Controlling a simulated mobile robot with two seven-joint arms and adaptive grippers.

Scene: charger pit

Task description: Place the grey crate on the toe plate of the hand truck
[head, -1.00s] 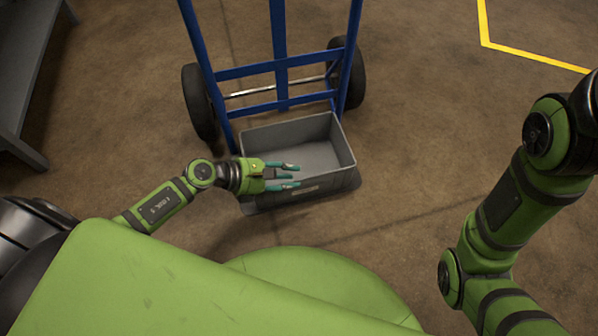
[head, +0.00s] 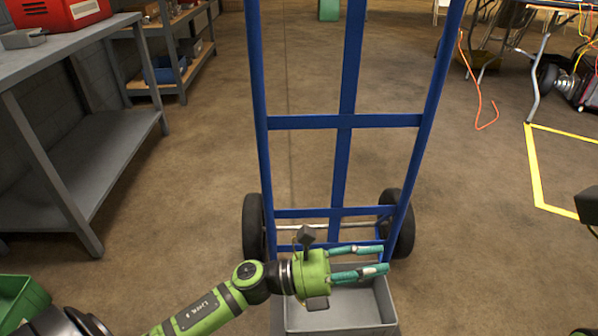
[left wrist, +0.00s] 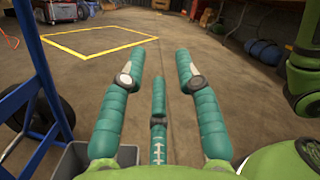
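The grey crate (head: 348,308) stands upright at the foot of the blue hand truck (head: 343,122), in front of its lower crossbars, and appears to rest on the toe plate. The plate is mostly hidden under it. The crate looks empty; its near side is cut off by the frame. My left gripper (head: 376,260) is open above the crate, fingers pointing right. In the left wrist view the gripper (left wrist: 158,80) has its fingers spread with nothing between them. A corner of the crate (left wrist: 128,155) shows beside it.
A grey workbench (head: 80,165) with a red box (head: 62,12) stands left. A green bin (head: 20,300) is at lower left. Yellow floor tape (head: 534,165) and an orange cable (head: 480,100) lie to the right. The floor around the truck is open.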

